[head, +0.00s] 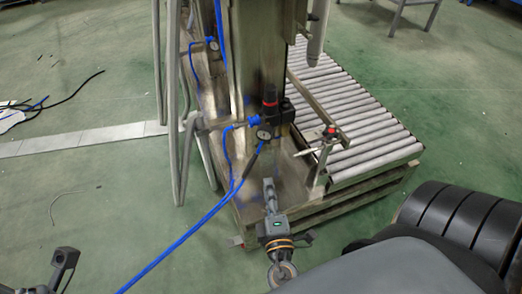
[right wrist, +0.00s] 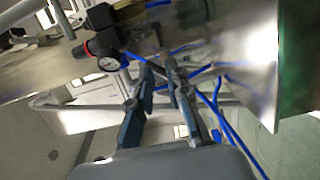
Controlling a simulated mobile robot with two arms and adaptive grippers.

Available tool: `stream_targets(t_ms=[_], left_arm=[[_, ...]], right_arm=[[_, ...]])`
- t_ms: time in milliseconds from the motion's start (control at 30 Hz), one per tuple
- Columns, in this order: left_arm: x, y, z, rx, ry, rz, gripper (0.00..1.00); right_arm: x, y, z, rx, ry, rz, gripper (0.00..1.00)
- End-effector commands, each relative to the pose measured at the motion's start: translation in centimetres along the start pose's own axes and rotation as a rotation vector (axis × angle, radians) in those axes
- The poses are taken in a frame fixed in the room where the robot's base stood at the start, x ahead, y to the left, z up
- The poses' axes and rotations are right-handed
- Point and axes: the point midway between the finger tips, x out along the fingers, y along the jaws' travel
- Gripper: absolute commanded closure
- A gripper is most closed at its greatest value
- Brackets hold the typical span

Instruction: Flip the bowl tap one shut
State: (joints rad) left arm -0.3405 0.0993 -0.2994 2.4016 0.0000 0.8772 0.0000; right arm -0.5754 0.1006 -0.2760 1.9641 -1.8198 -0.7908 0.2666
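I cannot pick out a part that is clearly bowl tap one. The steel machine column (head: 257,50) carries a black regulator (head: 271,105) with a red ring, a round pressure gauge (head: 264,133) and a blue fitting (head: 252,121). In the right wrist view the gauge (right wrist: 109,63) is left of my fingers. My right gripper (head: 270,188) is below the gauge in the head view, apart from it. Its two fingers (right wrist: 158,67) stand apart with nothing between them. My left gripper (head: 65,258) is partly in view at the lower left, away from the machine; its opening is unclear.
Blue hoses (head: 205,218) run from the machine down to the lower left. A roller conveyor (head: 358,115) stands at the right, with a red-and-black knob (head: 330,133) at its near side. Grey upright pipes (head: 172,100) are at the left.

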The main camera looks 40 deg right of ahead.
Motion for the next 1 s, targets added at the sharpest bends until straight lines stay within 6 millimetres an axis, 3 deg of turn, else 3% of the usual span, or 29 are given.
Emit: stream_targets(t_ms=[167,700,1000], left_arm=[[0.0,0.0,-0.4,-0.001,0.024,0.001,1.00],[0.2,0.0,-0.2,0.001,0.034,0.008,1.00],[0.3,0.0,-0.1,0.001,0.036,0.009,1.00]], right_arm=[[1.3,0.0,-0.2,-0.010,0.008,0.008,0.83],[11.8,0.1,-0.3,-0.008,0.006,0.006,0.83],[13.8,0.1,-0.3,-0.009,0.007,0.005,0.83]])
